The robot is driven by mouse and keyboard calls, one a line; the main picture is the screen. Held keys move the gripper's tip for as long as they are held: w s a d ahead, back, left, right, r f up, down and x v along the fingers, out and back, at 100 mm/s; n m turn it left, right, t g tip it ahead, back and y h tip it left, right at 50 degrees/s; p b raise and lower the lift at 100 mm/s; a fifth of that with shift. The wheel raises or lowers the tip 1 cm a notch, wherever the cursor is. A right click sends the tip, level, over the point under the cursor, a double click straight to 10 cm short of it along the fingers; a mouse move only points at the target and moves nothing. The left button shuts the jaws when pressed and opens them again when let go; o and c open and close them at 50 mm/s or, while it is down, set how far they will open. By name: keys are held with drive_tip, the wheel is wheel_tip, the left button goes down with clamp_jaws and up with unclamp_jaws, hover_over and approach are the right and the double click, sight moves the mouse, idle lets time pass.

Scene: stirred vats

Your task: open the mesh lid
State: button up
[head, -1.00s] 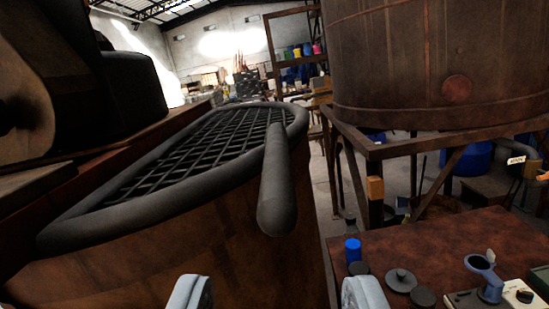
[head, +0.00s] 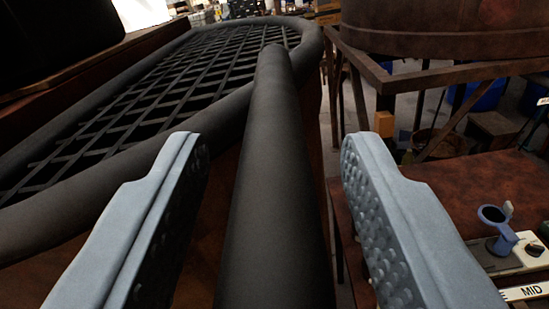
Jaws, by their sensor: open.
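The mesh lid (head: 148,108) is a black grid inside a thick dark rim, lying flat over the rust-brown vat at the left. Its thick black handle (head: 272,190) sticks out from the rim toward me, down the middle of the head view. My gripper (head: 272,150) is open, with one pale grey finger on each side of the handle. I see a gap between the handle and each finger. The handle's near end runs out of the bottom of the picture. The vat wall below the rim is mostly hidden.
A red-brown table (head: 490,190) stands at the right, with a small blue cup-like part (head: 497,225) and a pale control box on it. A large rusty tank (head: 440,28) rests on a frame behind it. Dark equipment fills the upper left.

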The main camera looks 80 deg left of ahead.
clamp_jaws()
